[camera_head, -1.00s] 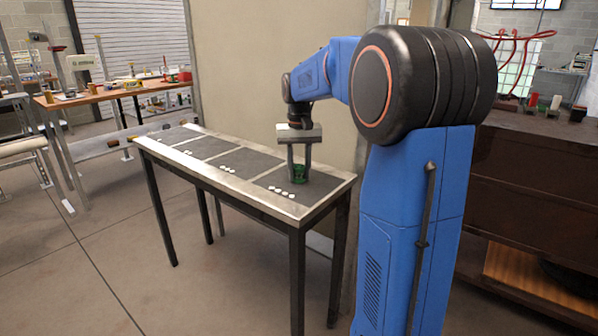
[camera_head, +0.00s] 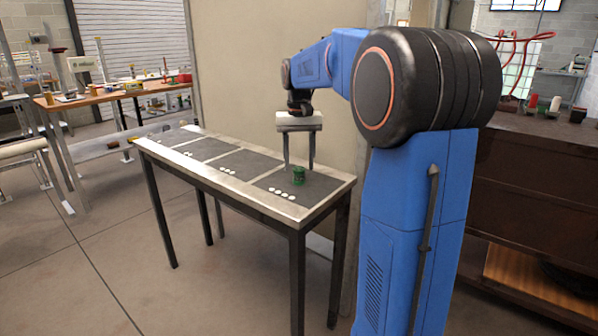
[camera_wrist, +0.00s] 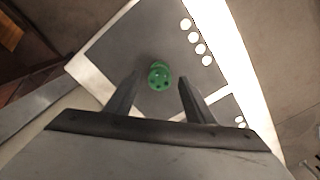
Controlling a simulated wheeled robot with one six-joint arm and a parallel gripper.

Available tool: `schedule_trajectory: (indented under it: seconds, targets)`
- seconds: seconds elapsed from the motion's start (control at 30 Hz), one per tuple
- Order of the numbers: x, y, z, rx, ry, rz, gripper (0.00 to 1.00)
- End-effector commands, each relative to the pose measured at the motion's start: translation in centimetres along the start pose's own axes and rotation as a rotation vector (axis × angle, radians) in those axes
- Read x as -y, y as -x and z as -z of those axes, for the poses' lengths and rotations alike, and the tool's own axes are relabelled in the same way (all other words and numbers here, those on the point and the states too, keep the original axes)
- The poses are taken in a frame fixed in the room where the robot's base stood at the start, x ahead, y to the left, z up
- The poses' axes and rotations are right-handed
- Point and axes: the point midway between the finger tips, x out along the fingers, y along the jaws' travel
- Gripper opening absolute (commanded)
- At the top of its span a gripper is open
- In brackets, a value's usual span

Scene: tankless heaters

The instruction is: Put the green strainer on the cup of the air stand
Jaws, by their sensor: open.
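The green strainer (camera_head: 299,176) stands on the dark mat at the near right end of the narrow table. In the wrist view the strainer (camera_wrist: 159,74) shows its round top with several dark holes. My gripper (camera_head: 300,166) is open above the strainer, pointing down, with nothing between its fingers. In the wrist view its two fingers (camera_wrist: 156,85) are spread, with the strainer beyond the tips and between their lines. I cannot make out a cup or air stand for certain in these frames.
The narrow table (camera_head: 240,193) has several dark mats with rows of white dots (camera_head: 281,194). A wooden workbench (camera_head: 120,92) with assorted items stands at the back left. A dark brown cabinet (camera_head: 530,190) is at the right. The other mats look clear.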

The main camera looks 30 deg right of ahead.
Motion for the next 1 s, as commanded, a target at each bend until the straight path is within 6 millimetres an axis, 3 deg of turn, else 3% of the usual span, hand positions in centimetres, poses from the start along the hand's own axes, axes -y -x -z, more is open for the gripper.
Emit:
schedule_trajectory:
  seconds: [0.2,0.43,0.77,0.87,1.0]
  targets:
    - [0.0,4.3,0.1,-0.003,0.000,0.000,0.49]
    - [0.0,7.2,0.1,-0.001,0.000,0.000,0.49]
    - [0.1,8.0,-0.3,-0.003,0.003,0.000,0.49]
    - [0.5,7.9,-1.6,-0.016,0.017,0.002,0.49]
    - [1.4,7.4,-5.5,-0.056,0.061,0.008,0.49]
